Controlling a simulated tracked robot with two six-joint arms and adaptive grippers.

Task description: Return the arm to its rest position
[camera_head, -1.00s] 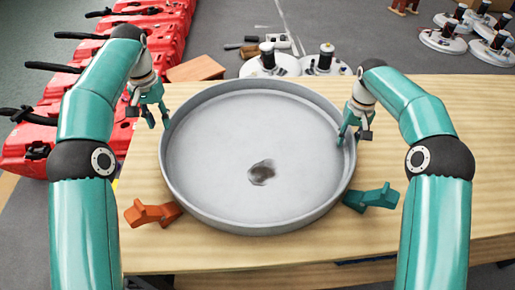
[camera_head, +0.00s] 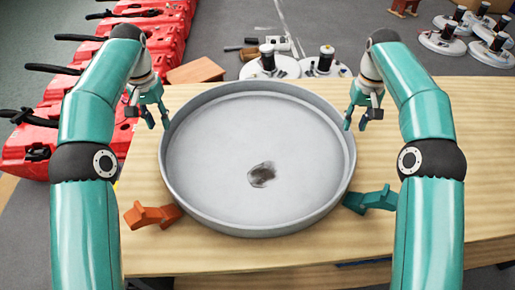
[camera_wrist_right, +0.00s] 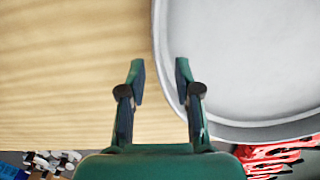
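My right gripper (camera_head: 362,125) is at the right rim of a large round grey pan, raised and empty. In the right wrist view its two fingers (camera_wrist_right: 159,82) stand apart, with table wood and the pan's rim beyond them. My left gripper (camera_head: 158,122) is at the pan's left rim, its fingers apart and nothing between them. The round pan (camera_head: 215,150) lies on the wooden table and has a dark smudge (camera_head: 262,175) on its floor. Its rim also shows in the right wrist view (camera_wrist_right: 240,132).
An orange clamp-like piece (camera_head: 152,214) lies left of the pan and a teal one (camera_head: 370,200) right of it. Red tanks (camera_head: 150,45) stand at the left. White discs with black knobs (camera_head: 270,66) are behind the table. The table's right side (camera_head: 470,150) is clear.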

